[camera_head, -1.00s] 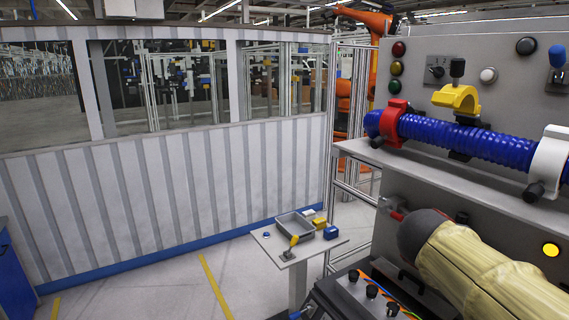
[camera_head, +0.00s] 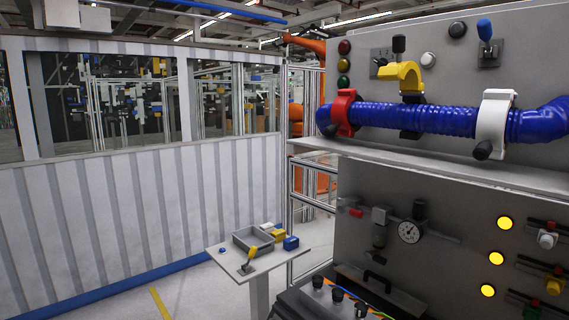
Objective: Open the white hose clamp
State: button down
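The white hose clamp (camera_head: 494,118) sits around the right part of the blue corrugated hose (camera_head: 440,119), on the upper section of the grey panel. Its black knob (camera_head: 483,150) hangs at the lower front, and the clamp looks closed around the hose. A red clamp (camera_head: 343,113) is around the hose's left end and looks closed. A yellow clamp (camera_head: 402,75) between them stands raised above the hose, open. My gripper is not in view.
A grey shelf (camera_head: 440,169) juts out below the hose. Lower are a pressure gauge (camera_head: 409,232), valves and lit yellow lamps (camera_head: 487,290). A small table (camera_head: 236,267) with a grey tray stands left. Open floor lies before the white wall.

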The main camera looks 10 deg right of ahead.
aim_at(496, 105)
jog(key=k+l, duration=0.15)
jog(key=l, duration=0.25)
jog(key=k+l, duration=0.15)
jog(key=l, duration=0.25)
jog(key=k+l, duration=0.2)
jog(key=l, duration=0.2)
